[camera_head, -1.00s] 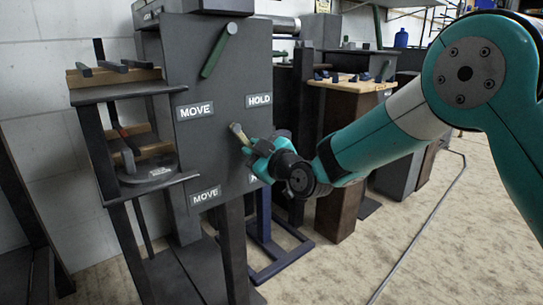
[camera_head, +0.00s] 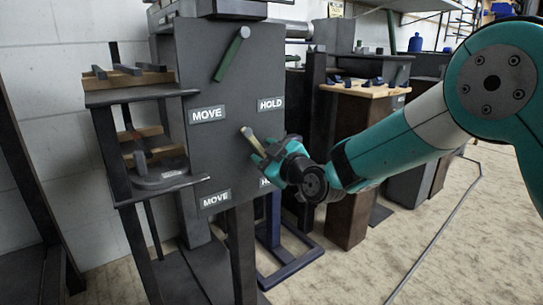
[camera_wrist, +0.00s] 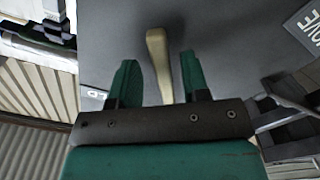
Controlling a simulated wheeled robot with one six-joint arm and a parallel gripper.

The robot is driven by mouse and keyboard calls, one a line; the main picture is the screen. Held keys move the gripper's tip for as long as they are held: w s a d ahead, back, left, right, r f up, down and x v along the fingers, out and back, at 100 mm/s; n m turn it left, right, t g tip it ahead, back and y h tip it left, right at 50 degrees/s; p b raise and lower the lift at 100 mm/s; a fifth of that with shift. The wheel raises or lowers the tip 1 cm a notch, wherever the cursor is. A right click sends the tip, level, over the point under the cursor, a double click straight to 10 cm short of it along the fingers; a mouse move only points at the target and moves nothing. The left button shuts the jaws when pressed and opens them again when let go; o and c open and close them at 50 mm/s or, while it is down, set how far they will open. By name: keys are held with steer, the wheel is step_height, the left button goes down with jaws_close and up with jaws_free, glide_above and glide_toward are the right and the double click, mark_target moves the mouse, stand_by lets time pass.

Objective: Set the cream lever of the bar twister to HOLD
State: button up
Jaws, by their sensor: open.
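The bar twister's grey panel (camera_head: 190,150) stands left of centre. Its cream lever (camera_head: 249,136) is low on the panel, its visible end tilted up and left. My open gripper (camera_head: 268,154) is at the lever from the right. In the wrist view the cream lever (camera_wrist: 158,55) runs between the two green fingers (camera_wrist: 156,85), with gaps on both sides; its near end is hidden by the gripper. A MOVE label (camera_head: 215,198) is at lower left; the lower right label is mostly hidden behind my gripper. Above are another MOVE label (camera_head: 207,114) and a HOLD label (camera_head: 271,104).
A dark green lever (camera_head: 231,54) is higher on the same panel, tilted up to the right. A shelf with wooden blocks (camera_head: 130,80) juts out at left. A brown pedestal (camera_head: 352,130) stands behind my arm. Floor at right is mostly clear.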

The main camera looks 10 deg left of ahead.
steer(key=b+v, duration=0.2)
steer(key=v, duration=1.5)
steer(key=shift+d+b, duration=0.25)
steer(key=shift+b, duration=0.15)
steer(key=shift+s, duration=0.1)
steer(key=s+r+m+g+p, duration=0.1)
steer(key=s+r+g+p, duration=0.6)
steer(key=s, duration=0.4)
steer(key=s+d+r+m+g+h+p, duration=0.2)
steer(key=s+d+m+g+h+p, duration=0.5)
steer(key=s+d, duration=0.45)
step_height(320, 180, up, 37)
steer(key=s+h+p, duration=0.1)
steer(key=p, duration=3.5)
steer(key=shift+s+a+m+t, duration=0.3)
steer(key=shift+s+m+t, duration=0.1)
